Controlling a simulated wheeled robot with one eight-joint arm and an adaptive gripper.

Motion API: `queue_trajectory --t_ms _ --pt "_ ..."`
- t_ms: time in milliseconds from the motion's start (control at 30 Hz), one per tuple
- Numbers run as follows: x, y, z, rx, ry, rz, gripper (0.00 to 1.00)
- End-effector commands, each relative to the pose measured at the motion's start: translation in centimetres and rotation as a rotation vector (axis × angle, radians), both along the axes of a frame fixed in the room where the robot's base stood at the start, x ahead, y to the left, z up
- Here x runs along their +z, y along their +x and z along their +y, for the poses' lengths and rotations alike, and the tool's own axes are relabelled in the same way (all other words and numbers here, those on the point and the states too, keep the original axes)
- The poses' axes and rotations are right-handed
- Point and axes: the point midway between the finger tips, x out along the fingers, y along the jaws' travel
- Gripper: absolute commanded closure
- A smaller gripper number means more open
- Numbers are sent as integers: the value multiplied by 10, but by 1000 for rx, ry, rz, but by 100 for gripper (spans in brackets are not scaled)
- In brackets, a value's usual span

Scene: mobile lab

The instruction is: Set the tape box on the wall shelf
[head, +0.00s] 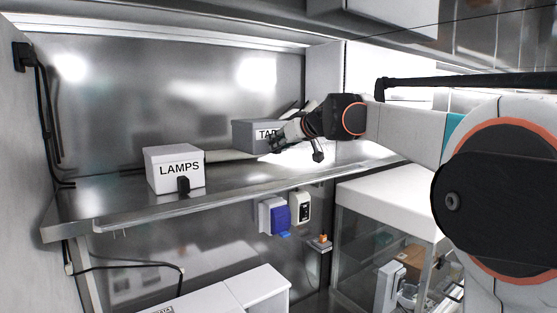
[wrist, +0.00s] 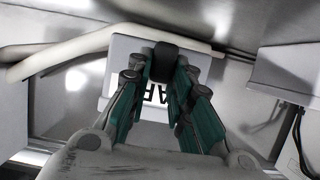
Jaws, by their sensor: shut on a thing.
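The tape box (head: 245,134) is a grey box with a white label, its lettering partly covered by my gripper in the head view. My gripper (head: 280,141) is shut on the box at its labelled side. In the wrist view the fingers (wrist: 163,75) lie across the pale box (wrist: 123,52) and hide part of the label. The wall shelf (head: 130,212) is a metal ledge along the back wall. The box is over its rear part; I cannot tell whether its underside touches the shelf.
A white box marked LAMPS (head: 159,183) stands on the shelf to the left, with shelf space between the boxes. A blue dispenser (head: 274,216) hangs below the shelf. A clear-sided cabinet (head: 376,200) with a white top stands at lower right.

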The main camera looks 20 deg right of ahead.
Motion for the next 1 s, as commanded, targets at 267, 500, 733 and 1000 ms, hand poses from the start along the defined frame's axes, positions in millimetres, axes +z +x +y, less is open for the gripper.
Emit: queue_trajectory --t_ms 267,500,733,1000 --pt "-24 0 0 0 1 -1 100" --pt "-53 1 0 0 1 -1 100" --pt "-60 0 0 0 1 -1 100" --pt "-62 1 0 0 0 0 67"
